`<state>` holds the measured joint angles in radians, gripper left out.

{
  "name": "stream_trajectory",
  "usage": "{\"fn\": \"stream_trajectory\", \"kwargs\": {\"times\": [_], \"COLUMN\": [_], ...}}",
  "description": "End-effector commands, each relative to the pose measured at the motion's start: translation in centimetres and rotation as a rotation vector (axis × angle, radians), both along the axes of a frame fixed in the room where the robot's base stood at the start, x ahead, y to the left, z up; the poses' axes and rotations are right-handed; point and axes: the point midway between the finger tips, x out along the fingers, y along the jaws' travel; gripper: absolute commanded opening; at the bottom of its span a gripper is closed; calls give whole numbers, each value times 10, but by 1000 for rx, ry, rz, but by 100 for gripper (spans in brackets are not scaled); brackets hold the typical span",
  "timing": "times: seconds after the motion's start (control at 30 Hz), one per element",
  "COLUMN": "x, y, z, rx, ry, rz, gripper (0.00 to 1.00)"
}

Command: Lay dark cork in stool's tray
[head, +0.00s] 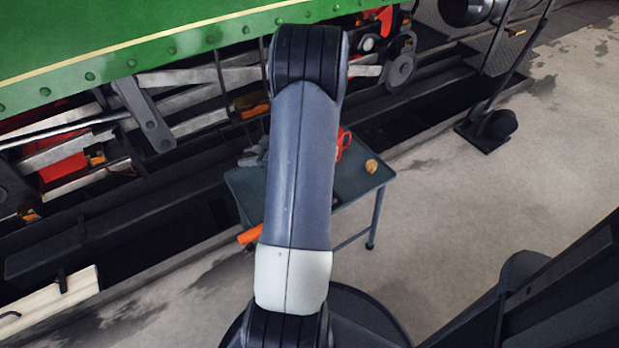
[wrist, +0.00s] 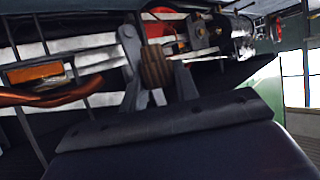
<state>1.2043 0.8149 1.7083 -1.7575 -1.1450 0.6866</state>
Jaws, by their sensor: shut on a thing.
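My gripper (wrist: 158,88) is shut on a brown, ridged, rounded piece (wrist: 155,66), which looks like the dark cork. It is held up between the two grey fingers, apart from any surface that I can make out. In the head view my arm hides the gripper and the cork.
On the stool are a light tan cork (head: 371,166), a red object (head: 342,142) and grey cloth-like items (head: 254,155). An orange piece (head: 250,235) shows at its front edge.

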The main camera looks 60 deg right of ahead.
Motion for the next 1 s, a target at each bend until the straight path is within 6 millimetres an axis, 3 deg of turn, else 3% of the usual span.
{"fn": "stream_trajectory", "kwargs": {"times": [0.03,0.2,0.37,0.47,0.8,1.0], "x": [-20,-67,-85,-77,-8,9], "y": [-10,-23,-26,-23,-3,1], "z": [-5,-13,-17,-25,-64,-69], "rx": [1,0,-1,-1,-1,-2], "ry": [0,0,0,0,0,-1], "rz": [-3,18,27,33,34,30], "gripper": [8,8,8,8,8,8]}}
